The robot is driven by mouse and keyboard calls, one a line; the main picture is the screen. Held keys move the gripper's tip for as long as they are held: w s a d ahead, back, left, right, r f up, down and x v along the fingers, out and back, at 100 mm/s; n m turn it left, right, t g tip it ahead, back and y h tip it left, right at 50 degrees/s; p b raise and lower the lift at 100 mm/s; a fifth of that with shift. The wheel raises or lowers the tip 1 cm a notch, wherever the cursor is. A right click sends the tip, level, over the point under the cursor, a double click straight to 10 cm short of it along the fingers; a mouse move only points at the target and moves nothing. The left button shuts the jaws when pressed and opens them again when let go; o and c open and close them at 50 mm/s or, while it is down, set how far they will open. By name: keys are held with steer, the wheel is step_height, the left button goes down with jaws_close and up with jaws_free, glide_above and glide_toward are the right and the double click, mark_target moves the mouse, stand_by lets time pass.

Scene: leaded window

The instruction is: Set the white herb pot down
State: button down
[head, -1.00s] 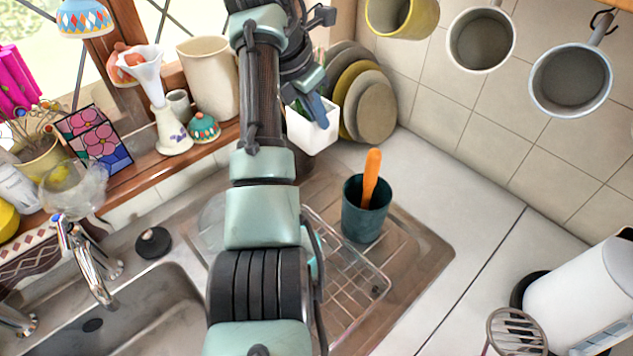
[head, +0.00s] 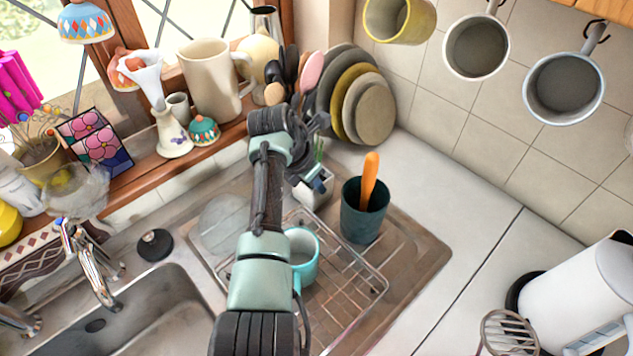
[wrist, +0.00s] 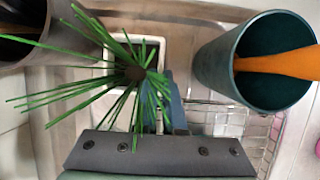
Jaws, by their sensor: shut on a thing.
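The white herb pot (head: 313,194) is low over the back part of the draining board, left of the dark green utensil cup. I cannot tell if its base touches. My gripper (head: 318,176) is shut on its rim from above, and my arm hides part of its left side. In the wrist view the pot's white rim (wrist: 153,44) shows behind the thin green herb leaves (wrist: 134,76). The blue-grey fingers of my gripper (wrist: 172,100) show just beside the leaves. The pot looks about upright.
The dark green cup (head: 364,222) with an orange-handled utensil stands close on the pot's right. A wire rack (head: 345,290) and a turquoise mug (head: 305,262) are in front. Plates (head: 372,110) lean behind. The draining board (head: 425,250) is bare on the right.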

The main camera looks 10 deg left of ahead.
steer(key=shift+f, duration=0.1)
steer(key=c, duration=1)
jaws_free()
steer(key=v, duration=1.2)
